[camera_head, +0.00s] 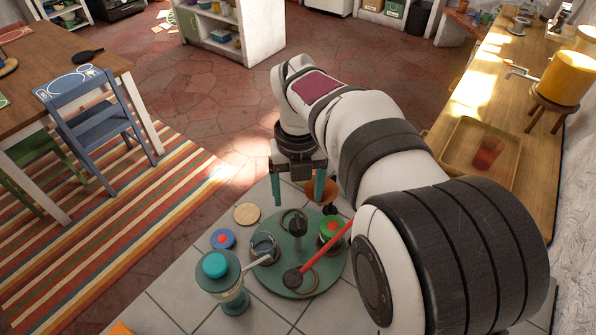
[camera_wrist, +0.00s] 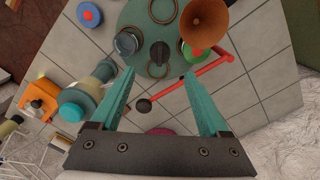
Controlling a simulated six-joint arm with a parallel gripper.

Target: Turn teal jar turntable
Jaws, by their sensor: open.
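The teal turntable (camera_head: 274,223) is a round disc on the tiled counter, with a dark knob (camera_head: 298,226) at its middle. A glass jar (camera_head: 263,247) stands at its left and a green, red-topped item (camera_head: 331,228) at its right. Ring shapes lie on the disc. My gripper (camera_head: 298,199) is open and empty, its teal fingers pointing down above the far side of the disc. In the wrist view the turntable (camera_wrist: 150,68) shows beyond and between the fingertips (camera_wrist: 159,74), with the knob (camera_wrist: 159,53) between them in the picture. I cannot tell the height gap.
A red bar (camera_head: 325,253) with a dark ball end (camera_head: 292,278) reaches over the turntable's near right. A copper funnel (camera_wrist: 204,22) is close by. A teal-topped grinder-like item (camera_head: 216,266) and a blue-and-red disc (camera_head: 223,239) stand left. A wooden disc (camera_head: 246,214) lies behind.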

